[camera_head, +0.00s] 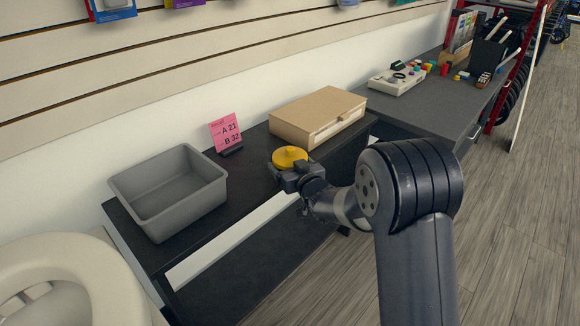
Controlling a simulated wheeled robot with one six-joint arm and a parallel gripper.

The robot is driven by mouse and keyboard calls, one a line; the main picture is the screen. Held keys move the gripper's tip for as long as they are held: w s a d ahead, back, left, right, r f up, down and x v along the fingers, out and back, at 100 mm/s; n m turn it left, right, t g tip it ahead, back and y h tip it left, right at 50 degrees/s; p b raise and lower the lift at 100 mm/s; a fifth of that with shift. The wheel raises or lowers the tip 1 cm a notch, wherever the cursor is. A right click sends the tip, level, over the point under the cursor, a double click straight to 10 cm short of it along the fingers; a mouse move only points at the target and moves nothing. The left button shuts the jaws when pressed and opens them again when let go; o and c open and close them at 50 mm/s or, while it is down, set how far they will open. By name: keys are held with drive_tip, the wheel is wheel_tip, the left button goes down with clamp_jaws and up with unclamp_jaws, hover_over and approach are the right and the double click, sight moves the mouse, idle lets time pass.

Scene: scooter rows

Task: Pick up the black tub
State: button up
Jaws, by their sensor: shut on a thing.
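My gripper (289,174) is over the dark shelf top, right at a round yellow lid-like piece (290,157) with a raised middle. It is shut on the yellow-topped thing. The dark jaws hide whatever is under the yellow top, so I cannot tell whether its body is a black tub. I cannot tell whether it touches the shelf. A larger open grey tub (170,190) stands empty on the left end of the same shelf.
A pink card (225,130) in a dark stand and a cardboard box (318,116) stand behind my gripper. A grey device (398,80), small coloured items and a dark holder (487,54) are on the right-hand counter. A cream rounded object (70,275) fills the lower left.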

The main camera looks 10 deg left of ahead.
sight(293, 148)
drive_tip(key=shift+r, duration=0.1)
drive_tip(key=c, duration=0.3)
wheel_tip(293, 148, up, 9)
drive_tip(key=shift+r+p, duration=0.1)
drive_tip(key=shift+p, duration=1)
drive_tip(key=shift+d, duration=0.35)
drive_tip(key=s+d+f+m+t+h, duration=0.1)
drive_tip(key=s+d+f+m+h, duration=0.3)
drive_tip(key=d, duration=0.6)
drive_tip(key=s+d+f+m+t+h, duration=0.1)
drive_tip(key=s+d+f+h, duration=0.2)
drive_tip(key=s+d+f, duration=0.5)
drive_tip(key=s+d+f+m+t+h, duration=0.1)
drive_tip(key=s+d+f+m+h, duration=0.15)
drive_tip(key=d, duration=1.05)
drive_tip(key=r+p, duration=0.4)
drive_tip(key=p, duration=0.2)
drive_tip(key=w+r+p, duration=0.1)
drive_tip(key=r+p, duration=0.3)
drive_tip(key=p, duration=0.2)
drive_tip(key=w+r+p, duration=0.1)
drive_tip(key=r+p, duration=0.4)
drive_tip(key=p, duration=0.1)
drive_tip(key=shift+w+a, duration=0.1)
drive_tip(key=shift+a, duration=0.2)
drive_tip(key=shift+f, duration=0.1)
